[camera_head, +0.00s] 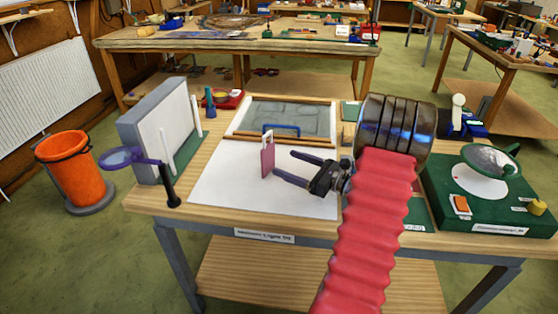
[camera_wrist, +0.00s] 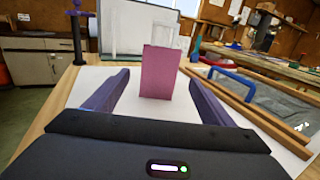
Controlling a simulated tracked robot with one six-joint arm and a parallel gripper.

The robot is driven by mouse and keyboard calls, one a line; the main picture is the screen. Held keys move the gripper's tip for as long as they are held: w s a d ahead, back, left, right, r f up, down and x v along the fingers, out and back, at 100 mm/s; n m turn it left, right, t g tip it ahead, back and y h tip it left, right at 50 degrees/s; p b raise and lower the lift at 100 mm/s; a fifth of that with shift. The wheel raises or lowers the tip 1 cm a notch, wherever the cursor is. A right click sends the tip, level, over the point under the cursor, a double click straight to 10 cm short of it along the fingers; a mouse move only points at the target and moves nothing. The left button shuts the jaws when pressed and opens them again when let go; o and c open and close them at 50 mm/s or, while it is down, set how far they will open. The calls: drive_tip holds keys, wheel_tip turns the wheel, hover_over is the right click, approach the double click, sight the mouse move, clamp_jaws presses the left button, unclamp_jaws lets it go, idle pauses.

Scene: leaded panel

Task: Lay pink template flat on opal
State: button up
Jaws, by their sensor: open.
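The pink template (camera_head: 267,160) stands upright on a white sheet (camera_head: 235,192), with a pale see-through piece above its top edge. In the wrist view the pink template (camera_wrist: 160,72) is straight ahead, its broad face towards me. My gripper (camera_head: 282,164) is open and empty, its purple fingers low over the white sheet. The template shows between and beyond the fingertips (camera_wrist: 155,86), with no contact visible. A grey, streaky glass-like sheet (camera_head: 285,117) lies behind, bordered by wooden strips. I cannot tell which surface is the opal.
A blue handle (camera_head: 281,127) is at the front wooden strip (camera_head: 280,139), behind the template. A grey upright panel (camera_head: 150,130) and a purple-rimmed magnifier (camera_head: 120,158) stand at the left. A green base with a dish (camera_head: 490,175) is at the right. The white sheet's front is clear.

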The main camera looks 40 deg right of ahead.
drive_tip(key=shift+v, duration=1.75)
